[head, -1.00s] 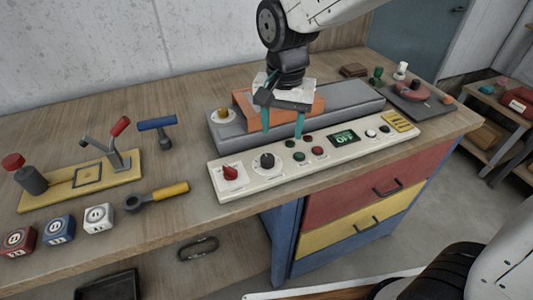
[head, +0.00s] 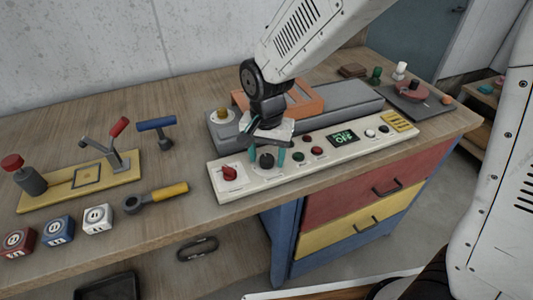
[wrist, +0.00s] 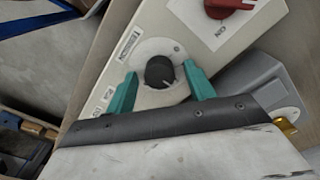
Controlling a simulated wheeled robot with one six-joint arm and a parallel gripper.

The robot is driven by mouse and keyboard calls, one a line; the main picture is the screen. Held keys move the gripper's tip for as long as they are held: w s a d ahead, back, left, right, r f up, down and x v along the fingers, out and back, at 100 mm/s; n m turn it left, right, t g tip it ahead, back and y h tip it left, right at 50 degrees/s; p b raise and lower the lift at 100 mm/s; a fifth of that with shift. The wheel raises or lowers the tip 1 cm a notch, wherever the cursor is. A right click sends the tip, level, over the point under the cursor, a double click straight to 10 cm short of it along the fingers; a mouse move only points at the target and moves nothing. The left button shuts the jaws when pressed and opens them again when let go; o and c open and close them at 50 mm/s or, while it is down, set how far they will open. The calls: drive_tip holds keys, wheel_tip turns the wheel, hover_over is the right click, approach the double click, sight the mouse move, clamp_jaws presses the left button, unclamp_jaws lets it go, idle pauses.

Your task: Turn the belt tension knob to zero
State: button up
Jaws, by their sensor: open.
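The black knob (head: 266,160) sits on the cream control panel (head: 240,188), right of a red switch (head: 229,173). In the wrist view the knob (wrist: 160,72) has a pale pointer mark and a printed label beside it. My gripper (head: 267,155) is open, with its teal fingers pointing down at the panel. In the wrist view the gripper's fingers (wrist: 160,92) stand one on each side of the knob, with a gap on both sides. Whether the fingertips are level with the knob is hard to tell.
Several buttons and a lit green display (head: 343,138) lie along the panel to the right. An orange frame (head: 305,100) stands on the grey machine (head: 345,100) behind. A yellow-handled wrench (head: 170,192) and a yellow board with levers (head: 120,175) lie to the left.

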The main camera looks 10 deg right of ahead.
drive_tip(key=c, duration=1)
drive_tip(key=shift+n, duration=0.4)
drive_tip(key=n, duration=0.3)
drive_tip(key=shift+n, duration=0.3)
drive_tip(key=n, duration=0.4)
drive_tip(key=shift+n, duration=0.3)
drive_tip(key=n, duration=0.4)
drive_tip(key=shift+a+n, duration=0.1)
drive_tip(key=shift+n, duration=0.2)
drive_tip(key=n, duration=0.4)
drive_tip(key=shift+n, duration=0.3)
